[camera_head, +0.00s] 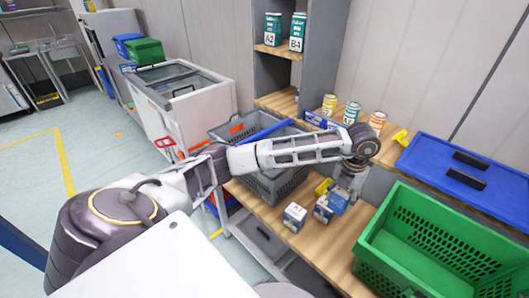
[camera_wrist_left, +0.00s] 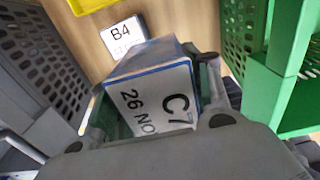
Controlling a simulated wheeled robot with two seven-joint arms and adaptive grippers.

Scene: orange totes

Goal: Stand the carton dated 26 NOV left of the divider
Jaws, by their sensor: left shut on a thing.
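My left gripper (camera_head: 346,184) is shut on a blue and white carton (camera_head: 338,203), above the wooden bench. In the left wrist view this carton (camera_wrist_left: 158,90) sits tilted between the fingers, and its white face reads "C7" and "26 NO", the rest of the date being hidden by a finger. A grey crate (camera_head: 283,187) stands left of the gripper, partly hidden by my arm. A blue bar (camera_head: 262,133) runs across its top; I cannot tell if it is the divider. My right gripper is not in view.
A green crate (camera_head: 372,248) is at right, with a blue lid (camera_head: 440,160) behind. Cans (camera_head: 351,113) line the back.

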